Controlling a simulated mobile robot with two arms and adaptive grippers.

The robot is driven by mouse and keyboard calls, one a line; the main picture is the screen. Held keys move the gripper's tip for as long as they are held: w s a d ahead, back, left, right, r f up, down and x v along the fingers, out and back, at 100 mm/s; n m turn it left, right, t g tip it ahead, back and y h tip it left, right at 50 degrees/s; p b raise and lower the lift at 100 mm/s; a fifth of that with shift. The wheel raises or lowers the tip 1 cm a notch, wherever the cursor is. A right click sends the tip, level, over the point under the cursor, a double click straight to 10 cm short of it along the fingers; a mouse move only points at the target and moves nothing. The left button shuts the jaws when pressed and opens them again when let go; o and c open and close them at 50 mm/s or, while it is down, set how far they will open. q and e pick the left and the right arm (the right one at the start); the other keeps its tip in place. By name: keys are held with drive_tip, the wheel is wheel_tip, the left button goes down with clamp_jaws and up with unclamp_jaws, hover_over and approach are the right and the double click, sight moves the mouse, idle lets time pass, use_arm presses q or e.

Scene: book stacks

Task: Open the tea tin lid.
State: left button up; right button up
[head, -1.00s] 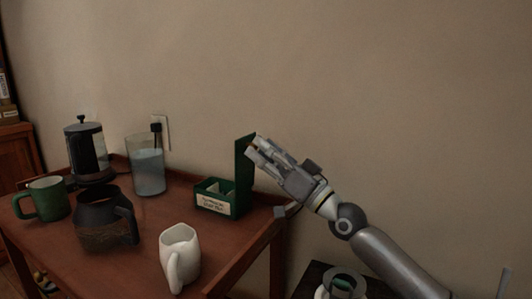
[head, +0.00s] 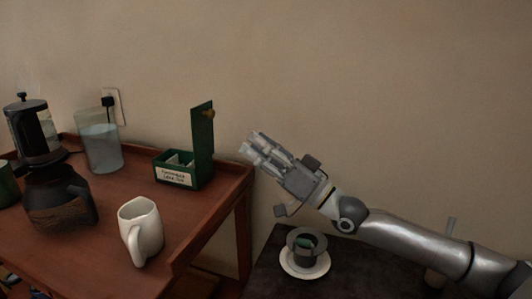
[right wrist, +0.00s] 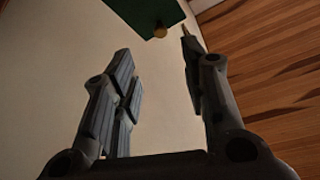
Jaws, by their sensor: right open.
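The green tea tin (head: 178,176) with a paper label stands at the right end of the wooden table in the head view. Its lid (head: 202,140) stands upright, swung open, with a small brass knob (head: 209,114) near the top. Pale packets show inside the tin. My right gripper (head: 250,145) is open and empty, to the right of the lid and apart from it. In the right wrist view, the lid (right wrist: 140,12) and its knob (right wrist: 160,31) show beyond the open fingers. My left gripper is in no view.
A white mug (head: 140,230), a dark carafe (head: 55,197), a glass of water (head: 100,150) and a French press (head: 35,130) stand on the wooden table (head: 195,222). A dark lower table (head: 262,277) at right holds a saucer (head: 304,268) with a cup.

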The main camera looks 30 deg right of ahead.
drive_tip(key=shift+v, duration=0.8)
